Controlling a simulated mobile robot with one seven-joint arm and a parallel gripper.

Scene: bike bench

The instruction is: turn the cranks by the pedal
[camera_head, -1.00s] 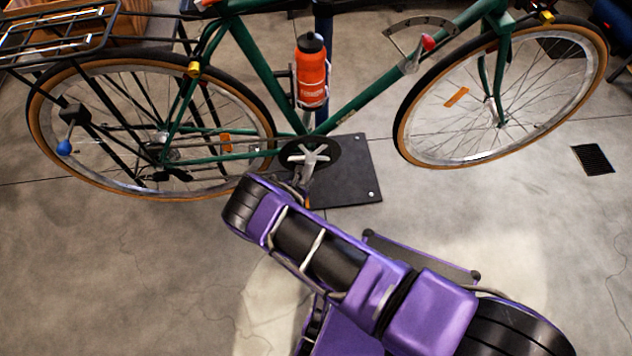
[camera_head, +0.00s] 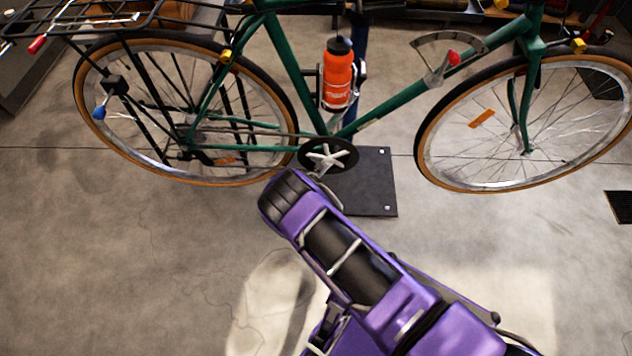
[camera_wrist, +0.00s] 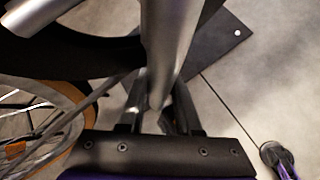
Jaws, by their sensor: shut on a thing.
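The green bicycle (camera_head: 395,103) stands side-on in the head view, with its black chainring (camera_head: 347,153) and silver spider at the bottom of the frame. A silver crank arm (camera_head: 321,170) points down from the hub towards my wrist. In the wrist view the crank arm (camera_wrist: 172,35) runs down between the two dark fingers of my gripper (camera_wrist: 158,112). My gripper is shut at the arm's pedal end. The pedal itself is mostly hidden by the fingers and the crank arm. In the head view my purple arm hides the gripper.
A black base plate (camera_head: 365,190) lies on the floor under the chainring. An orange bottle (camera_head: 338,78) sits on the frame. The rear wheel (camera_head: 85,125) is left, the front wheel (camera_head: 421,150) right. Concrete floor in front is open. A dark floor grate (camera_head: 619,205) is far right.

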